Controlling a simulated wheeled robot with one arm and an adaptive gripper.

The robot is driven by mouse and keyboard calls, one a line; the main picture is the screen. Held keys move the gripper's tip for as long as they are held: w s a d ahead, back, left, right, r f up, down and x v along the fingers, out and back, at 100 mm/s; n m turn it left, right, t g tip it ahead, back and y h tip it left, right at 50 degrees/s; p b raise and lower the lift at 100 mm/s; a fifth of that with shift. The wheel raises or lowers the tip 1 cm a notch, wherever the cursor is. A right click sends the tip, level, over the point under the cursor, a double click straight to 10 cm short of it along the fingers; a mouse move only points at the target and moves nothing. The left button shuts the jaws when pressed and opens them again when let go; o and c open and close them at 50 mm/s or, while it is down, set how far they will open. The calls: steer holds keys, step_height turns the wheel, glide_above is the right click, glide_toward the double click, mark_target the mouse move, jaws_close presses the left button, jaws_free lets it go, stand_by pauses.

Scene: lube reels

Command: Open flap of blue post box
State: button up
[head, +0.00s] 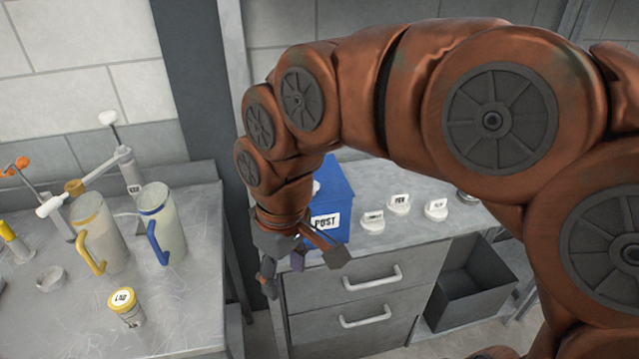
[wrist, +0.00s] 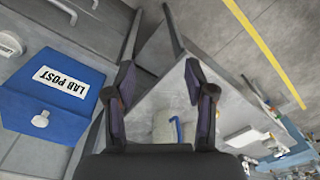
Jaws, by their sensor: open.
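The blue post box (head: 340,190) stands on the grey drawer cabinet, partly hidden behind my arm in the head view. Its front has a white label, and a white knob (head: 316,187) shows at its top, beside my arm. In the wrist view the post box (wrist: 22,108) is at the left, with the "LAB POST" label upside down and the knob (wrist: 40,120) on the face beside it. The flap looks shut. My gripper (head: 303,268) is open and empty, in front of the box and apart from the knob; its spread fingers (wrist: 158,78) also show in the wrist view.
Several white labelled knob-like pieces (head: 398,203) lie right of the box. Below are drawers with handles (head: 372,278) and an open dark bin (head: 470,285). On the left metal table (head: 190,305) stand two jugs, a yellow-lidded jar (head: 125,305) and lever-like fixtures.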

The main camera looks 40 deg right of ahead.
steer(key=w+d+r+n+t+b, duration=0.1)
steer(key=w+d+r, duration=0.2)
steer(key=w, duration=0.4)
steer(key=t+y+b, duration=0.1)
steer(key=t+b, duration=0.2)
glide_toward(315, 185)
steer(key=f, duration=0.1)
steer(key=shift+w+p+x, duration=0.2)
steer(key=shift+p+x, duration=0.25)
steer(key=shift+x, duration=1.55)
steer(key=shift+w+p+x, duration=0.15)
steer(key=shift+p+x, duration=0.3)
steer(key=shift+x, duration=1.55)
steer(key=shift+a+r, duration=0.1)
steer(key=shift+r, duration=0.1)
steer(key=shift+c, duration=0.5)
jaws_close()
